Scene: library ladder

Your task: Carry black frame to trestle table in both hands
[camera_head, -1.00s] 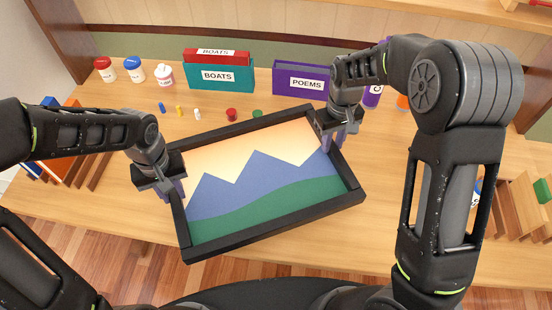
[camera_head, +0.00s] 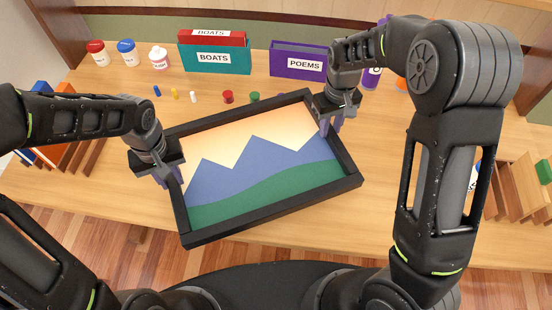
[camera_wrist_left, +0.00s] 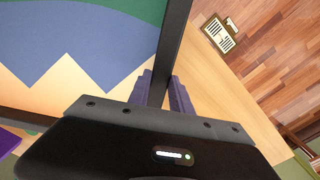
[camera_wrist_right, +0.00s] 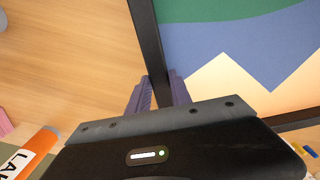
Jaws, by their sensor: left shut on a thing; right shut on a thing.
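The black frame (camera_head: 290,205) holds a picture of blue mountains, a green hill and a pale orange sky. It is over the wooden trestle table (camera_head: 400,215), tilted in the head view with its right end farther back; I cannot tell whether it touches the top. My left gripper (camera_head: 168,178) is shut on its left side bar, which also shows between the fingers in the left wrist view (camera_wrist_left: 168,85). My right gripper (camera_head: 328,122) is shut on its right side bar, seen between the fingers in the right wrist view (camera_wrist_right: 156,75).
Behind the frame stand a teal BOATS box (camera_head: 215,58), a purple POEMS box (camera_head: 298,62) and several small jars (camera_head: 128,52). Small coloured pieces (camera_head: 228,97) lie in front of them. Book racks stand at left (camera_head: 75,150) and right (camera_head: 515,185).

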